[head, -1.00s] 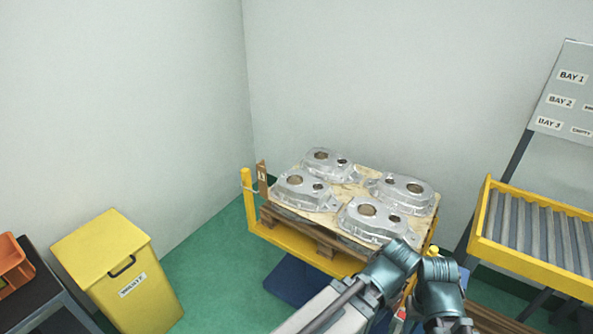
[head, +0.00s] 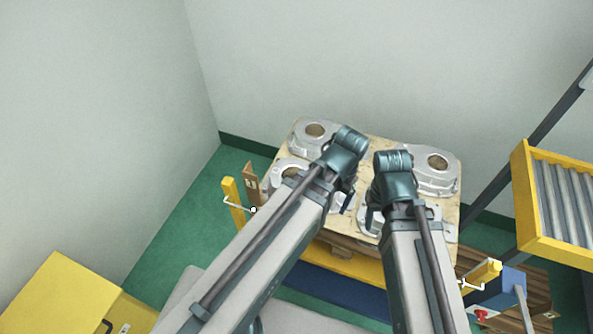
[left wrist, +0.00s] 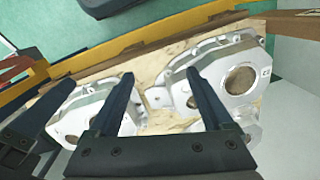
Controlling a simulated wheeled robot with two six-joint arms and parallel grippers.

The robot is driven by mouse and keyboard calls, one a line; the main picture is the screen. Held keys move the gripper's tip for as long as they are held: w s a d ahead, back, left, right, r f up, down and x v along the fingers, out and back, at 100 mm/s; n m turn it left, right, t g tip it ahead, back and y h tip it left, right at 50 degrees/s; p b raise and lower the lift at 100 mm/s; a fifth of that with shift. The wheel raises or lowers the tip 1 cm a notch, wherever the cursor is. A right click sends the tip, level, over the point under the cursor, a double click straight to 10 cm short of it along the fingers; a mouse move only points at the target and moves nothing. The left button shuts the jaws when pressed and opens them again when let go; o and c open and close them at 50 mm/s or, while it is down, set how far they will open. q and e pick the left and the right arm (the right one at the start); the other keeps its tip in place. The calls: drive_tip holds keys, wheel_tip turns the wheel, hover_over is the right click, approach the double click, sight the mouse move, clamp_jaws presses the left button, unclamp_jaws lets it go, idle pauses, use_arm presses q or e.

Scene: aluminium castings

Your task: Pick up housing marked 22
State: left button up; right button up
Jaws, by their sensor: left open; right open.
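In the left wrist view, a silvery cast housing (left wrist: 215,62) with a large round bore lies on the pallet at right. A small mark on its edge looks like 22, though it is hard to read. In the head view it appears to be the near-left housing (head: 285,172), partly behind my left arm. My left gripper is open and empty above the castings, its two fingers (left wrist: 158,76) apart, the right one overlapping this housing. My right gripper (head: 371,214) is open over the near-right housing (head: 435,226), which the arm largely covers.
Far-left (head: 300,146) and far-right (head: 447,182) housings share the wooden pallet (head: 376,146) on a yellow-framed cart (head: 345,262). A brown upright board (head: 251,182) stands at its left corner. A roller conveyor (head: 524,190) is at right, a yellow bin (head: 55,300) at lower left. Walls close the back.

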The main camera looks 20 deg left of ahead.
use_arm(q)
drive_tip(key=shift+o, duration=0.4)
drive_tip(key=w+a+r+n+h+p, duration=0.1)
drive_tip(key=w+a+r+n+p, duration=0.1)
drive_tip(key=w+a, duration=0.7)
drive_tip(key=shift+w+a+r+n, duration=0.25)
drive_tip(key=shift+w+r+n, duration=0.25)
drive_tip(key=shift+w, duration=0.75)
wheel_tip(320, 180, down, 9)
drive_tip(key=b, duration=0.8)
drive_tip(key=shift+r, duration=0.2)
wheel_tip(320, 180, down, 5)
drive_tip(key=b, duration=0.5)
drive_tip(key=shift+w+d+f+b, duration=0.1)
drive_tip(key=shift+w+f+b, duration=0.1)
drive_tip(key=shift+b, duration=0.15)
drive_tip(key=shift+r, duration=0.15)
drive_tip(key=shift+c, duration=0.3)
